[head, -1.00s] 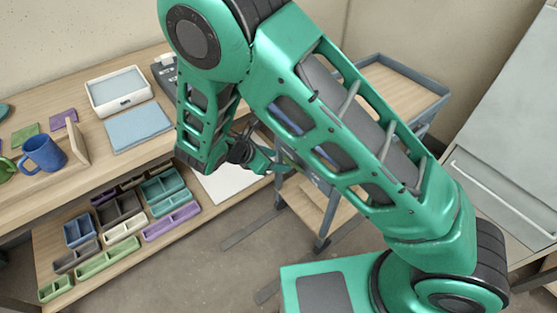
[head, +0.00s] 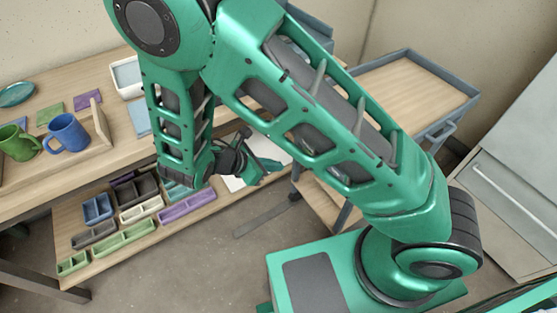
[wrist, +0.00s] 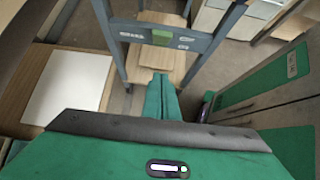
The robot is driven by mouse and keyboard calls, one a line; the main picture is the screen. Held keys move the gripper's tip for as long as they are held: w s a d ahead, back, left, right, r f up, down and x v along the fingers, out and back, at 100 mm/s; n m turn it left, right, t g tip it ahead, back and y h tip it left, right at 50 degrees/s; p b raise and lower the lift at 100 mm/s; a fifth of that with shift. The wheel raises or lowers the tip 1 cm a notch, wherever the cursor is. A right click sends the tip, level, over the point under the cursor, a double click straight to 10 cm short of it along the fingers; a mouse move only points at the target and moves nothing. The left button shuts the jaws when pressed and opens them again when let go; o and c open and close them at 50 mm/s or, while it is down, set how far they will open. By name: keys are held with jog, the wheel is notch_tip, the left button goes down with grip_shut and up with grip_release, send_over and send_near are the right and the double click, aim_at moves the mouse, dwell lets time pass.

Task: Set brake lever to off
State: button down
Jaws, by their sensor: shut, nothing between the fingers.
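The blue-grey cart (head: 455,103) has a wooden top and stands right of the workbench. In the wrist view its crossbar (wrist: 116,29) carries small pale labels and a green patch (wrist: 162,42) between them. I cannot tell for sure which part is the brake lever, or its setting. My gripper (wrist: 161,82) is shut and empty, its green fingertips pointing at the crossbar and apparently short of it. In the head view my gripper (head: 264,168) hangs left of the cart; my arm hides much of the cart's near side.
The workbench holds a blue mug (head: 68,133) and a green mug (head: 18,143). Several small bins, including a purple one (head: 187,207), sit on its lower shelf. A white sheet (wrist: 68,86) lies left of my gripper. A grey cabinet (head: 515,195) stands at the right.

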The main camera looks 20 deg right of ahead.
jog(key=w+d+f, duration=0.3)
jog(key=d, duration=0.6)
jog(key=shift+d+f, duration=0.35)
jog(key=shift+w+a, duration=0.1)
jog(key=shift+w, duration=0.05)
